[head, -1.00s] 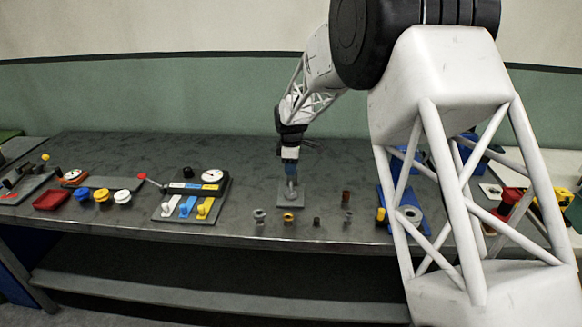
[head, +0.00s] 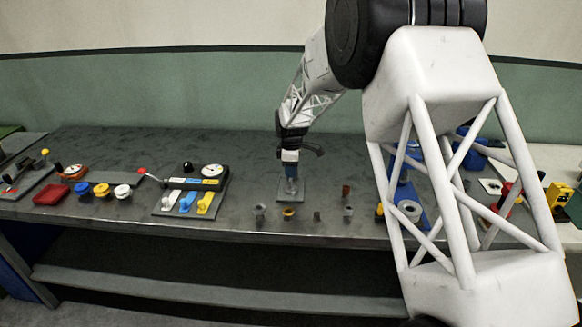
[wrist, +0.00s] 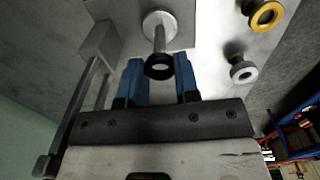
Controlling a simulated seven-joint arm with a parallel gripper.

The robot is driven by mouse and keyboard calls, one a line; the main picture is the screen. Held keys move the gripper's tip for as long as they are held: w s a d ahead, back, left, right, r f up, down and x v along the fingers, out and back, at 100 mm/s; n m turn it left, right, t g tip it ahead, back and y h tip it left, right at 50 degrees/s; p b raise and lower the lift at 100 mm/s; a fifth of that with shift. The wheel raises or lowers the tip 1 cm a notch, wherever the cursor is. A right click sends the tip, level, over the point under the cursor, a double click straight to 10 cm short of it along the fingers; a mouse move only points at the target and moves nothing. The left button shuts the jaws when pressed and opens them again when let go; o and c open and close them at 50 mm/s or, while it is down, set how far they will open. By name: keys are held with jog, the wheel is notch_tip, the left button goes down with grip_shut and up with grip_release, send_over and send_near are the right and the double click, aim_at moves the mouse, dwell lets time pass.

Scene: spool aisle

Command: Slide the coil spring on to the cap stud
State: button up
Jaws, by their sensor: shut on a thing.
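My gripper (head: 290,183) is low over a small grey plate (head: 283,199) near the middle of the bench. In the wrist view its two blue fingers (wrist: 159,72) are shut on a dark ring-like piece (wrist: 159,74), which I take to be the coil spring, seen end-on. The cap stud (wrist: 159,42) is a pale grey post on a round foot, standing on the grey plate (wrist: 122,12). The post's tip meets the dark ring in the picture. I cannot tell whether the ring is around the tip or just above it. The spring is too small to make out in the head view.
A grey flanged piece (head: 259,210) and a yellow-ringed piece (head: 288,213) stand near the bench's front edge. A dark piece (head: 317,216) and a reddish-brown cylinder (head: 346,190) stand to the right. A switch panel (head: 190,192) lies left. The bench behind the plate is clear.

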aim_at(291, 189)
jog(key=shift+f, duration=2.8)
jog(key=shift+f, duration=0.1)
jog(key=o, duration=1)
jog(key=shift+c, duration=0.2)
jog(key=shift+r, duration=3.9)
